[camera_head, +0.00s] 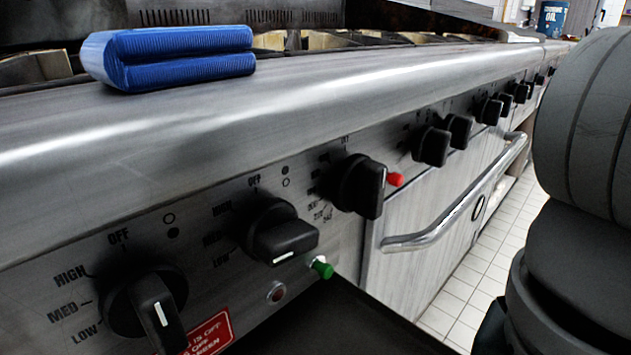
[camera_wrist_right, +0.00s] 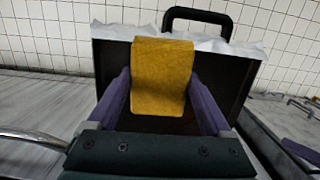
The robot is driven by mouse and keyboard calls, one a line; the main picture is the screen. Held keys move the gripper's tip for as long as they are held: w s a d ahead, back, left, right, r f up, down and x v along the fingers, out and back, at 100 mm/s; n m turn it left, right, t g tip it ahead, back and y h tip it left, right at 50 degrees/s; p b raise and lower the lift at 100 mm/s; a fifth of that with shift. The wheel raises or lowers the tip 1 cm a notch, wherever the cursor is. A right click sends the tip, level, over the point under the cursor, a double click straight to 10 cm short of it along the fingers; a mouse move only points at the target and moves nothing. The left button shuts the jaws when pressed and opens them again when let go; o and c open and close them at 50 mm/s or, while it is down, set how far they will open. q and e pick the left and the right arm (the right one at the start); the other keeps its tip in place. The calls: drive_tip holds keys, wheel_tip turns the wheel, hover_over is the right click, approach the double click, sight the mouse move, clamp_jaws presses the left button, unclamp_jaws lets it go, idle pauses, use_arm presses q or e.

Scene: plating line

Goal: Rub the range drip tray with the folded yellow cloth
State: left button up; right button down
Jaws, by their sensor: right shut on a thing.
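The folded yellow cloth (camera_wrist_right: 162,75) is between the purple fingers of my right gripper (camera_wrist_right: 160,95) in the right wrist view. The gripper is shut on it. Behind the cloth is a dark, shallow tray-like thing (camera_wrist_right: 112,72) with a pale, ragged far edge, which looks like the drip tray. I cannot tell whether the cloth touches it. In the head view a dark flat surface (camera_head: 370,322) juts out below the range knobs, perhaps the same tray. My right arm fills the right side there, its gripper out of frame. My left gripper is in neither view.
A folded blue cloth (camera_head: 170,58) lies on the range's front ledge (camera_head: 330,88). Black knobs (camera_head: 282,234) and an oven door handle (camera_head: 450,218) stick out from the front. A black handle (camera_wrist_right: 197,14) rises beyond the tray. Tiled floor (camera_head: 470,280) shows at right.

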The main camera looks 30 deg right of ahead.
drive_tip(key=shift+w+r+p, duration=0.2)
drive_tip(key=shift+r+p, duration=0.25)
drive_tip(key=shift+r, duration=0.55)
drive_tip(key=shift+a, duration=0.1)
drive_tip(key=shift+r+p, duration=0.6)
drive_tip(key=shift+r, duration=0.85)
